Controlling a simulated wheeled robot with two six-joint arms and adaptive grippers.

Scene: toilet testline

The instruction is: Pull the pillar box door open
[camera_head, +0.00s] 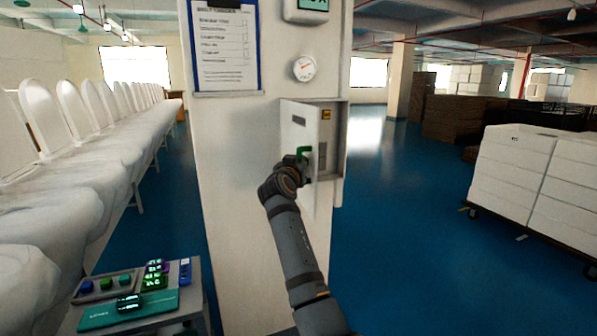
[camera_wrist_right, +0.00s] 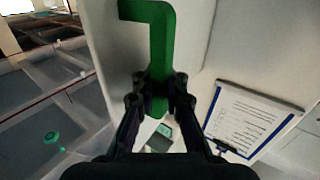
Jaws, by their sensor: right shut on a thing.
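The pillar box (camera_head: 338,150) is a shallow white box on the right side of the pillar (camera_head: 240,160). Its white door (camera_head: 300,128) stands partly open, swung out toward me, and part of the inside shows. A green handle (camera_head: 304,151) is on the door. My right gripper (camera_head: 303,166) is at the handle. In the right wrist view, the green handle (camera_wrist_right: 160,45) runs down between the two fingers of the right gripper (camera_wrist_right: 160,92), which are shut on it. My left gripper is not in view.
A clipboard (camera_head: 225,45), a round gauge (camera_head: 304,68) and a green-screen device (camera_head: 305,10) are on the pillar. A small table (camera_head: 205,300) with electronic devices stands at the lower left. Toilets line the left; white stacked boxes (camera_head: 515,170) stand right. The blue floor between is clear.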

